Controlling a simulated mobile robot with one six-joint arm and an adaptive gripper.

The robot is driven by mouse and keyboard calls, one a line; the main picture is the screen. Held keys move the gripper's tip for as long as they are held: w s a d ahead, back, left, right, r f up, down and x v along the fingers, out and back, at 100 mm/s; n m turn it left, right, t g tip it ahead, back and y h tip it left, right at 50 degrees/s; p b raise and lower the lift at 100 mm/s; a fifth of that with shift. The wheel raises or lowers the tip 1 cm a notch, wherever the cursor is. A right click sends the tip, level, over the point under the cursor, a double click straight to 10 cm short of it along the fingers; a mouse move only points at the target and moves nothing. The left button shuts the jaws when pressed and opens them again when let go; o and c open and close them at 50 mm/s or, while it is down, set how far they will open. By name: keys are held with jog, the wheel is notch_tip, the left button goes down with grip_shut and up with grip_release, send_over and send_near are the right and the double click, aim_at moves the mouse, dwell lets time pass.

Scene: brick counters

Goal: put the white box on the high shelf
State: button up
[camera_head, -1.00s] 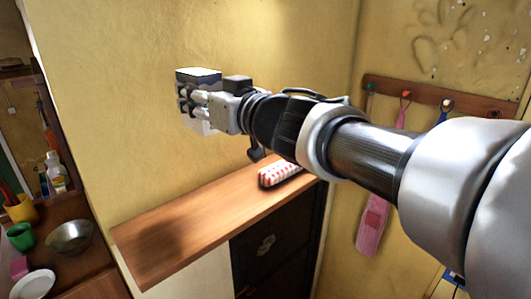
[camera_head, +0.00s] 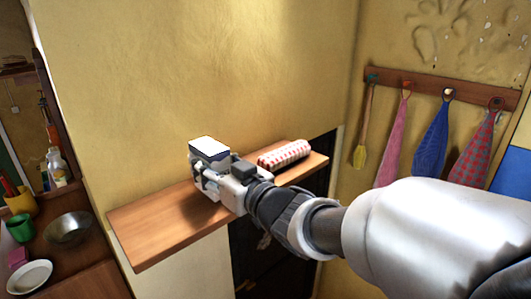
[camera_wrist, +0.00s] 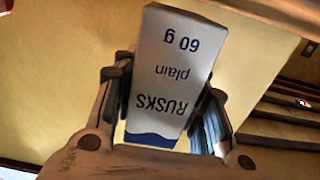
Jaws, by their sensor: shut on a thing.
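The white box (camera_head: 209,149) is held in my gripper (camera_head: 208,172) over the wooden shelf (camera_head: 150,228) on the yellow wall. In the wrist view the box (camera_wrist: 174,75) shows the upside-down words "RUSKS plain 60 g" and a dark blue band. My gripper's fingers (camera_wrist: 160,105) close on it from both sides. A dark shadow lies on the shelf to the left of the gripper. The box's lower part is hidden behind the fingers, so I cannot tell whether it touches the shelf.
A red-and-white patterned roll-shaped thing (camera_head: 284,155) lies on the shelf to the right of my gripper. The shelf's left part is clear. Towels hang from a wooden rack (camera_head: 430,87) at right. A bowl (camera_head: 70,228), a green mug (camera_head: 20,228) and a plate (camera_head: 30,276) stand on the lower-left counter.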

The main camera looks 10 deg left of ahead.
jog(key=shift+f, duration=0.55)
jog(key=shift+f, duration=0.2)
jog(key=o, duration=1.1)
jog(key=shift+r, duration=0.15)
